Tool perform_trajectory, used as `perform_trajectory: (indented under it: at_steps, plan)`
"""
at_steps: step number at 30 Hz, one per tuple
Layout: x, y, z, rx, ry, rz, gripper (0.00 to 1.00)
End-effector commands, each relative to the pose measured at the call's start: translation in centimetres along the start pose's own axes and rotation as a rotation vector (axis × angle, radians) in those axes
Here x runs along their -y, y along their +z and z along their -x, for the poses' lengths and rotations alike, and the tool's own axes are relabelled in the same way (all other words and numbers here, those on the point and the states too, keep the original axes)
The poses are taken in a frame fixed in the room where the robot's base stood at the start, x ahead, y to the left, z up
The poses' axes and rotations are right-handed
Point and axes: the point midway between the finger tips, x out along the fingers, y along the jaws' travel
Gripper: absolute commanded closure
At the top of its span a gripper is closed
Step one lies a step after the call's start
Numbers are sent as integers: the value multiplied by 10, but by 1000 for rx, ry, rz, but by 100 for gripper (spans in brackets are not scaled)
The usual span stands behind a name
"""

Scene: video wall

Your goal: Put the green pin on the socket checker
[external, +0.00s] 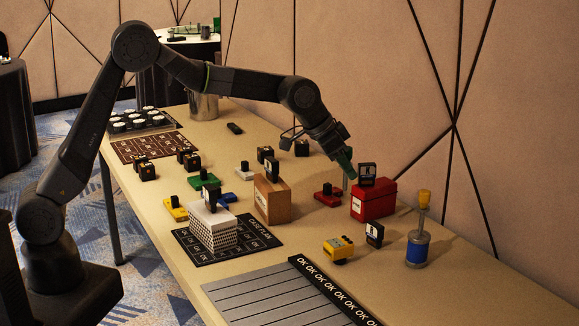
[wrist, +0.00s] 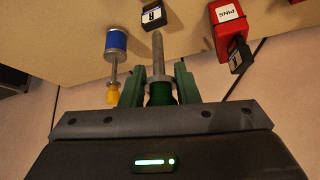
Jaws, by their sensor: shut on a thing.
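My gripper (external: 344,160) is shut on the green pin, above the far side of the table near the red box. In the wrist view the green pin (wrist: 158,92) has its green handle between the green fingers (wrist: 158,84), with a grey collar and a metal shaft pointing away from my gripper. In the external view the pin is small and partly hidden by the fingers. No label marks the socket checker; a yellow block-shaped device (external: 338,248) on the front right of the table may be it, but I cannot tell.
A red box (external: 372,203) marked PINS and a blue cylinder with a yellow handle (external: 418,248) stand close by. A black tag (external: 374,234) stands between them.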

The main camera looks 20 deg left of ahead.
Motion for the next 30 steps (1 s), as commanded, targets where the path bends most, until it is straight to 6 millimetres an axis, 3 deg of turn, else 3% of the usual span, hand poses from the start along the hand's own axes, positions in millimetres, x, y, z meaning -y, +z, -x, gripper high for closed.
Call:
perform_trajectory:
  at_steps: [1, 3, 9, 30]
  plan:
    - [-19, 6, 4, -2, 11, -20, 96]
    - [-37, 12, 9, -2, 22, -37, 96]
    - [-62, 25, 10, -1, 37, -60, 96]
    - [-63, 75, -66, -1, 38, -59, 96]
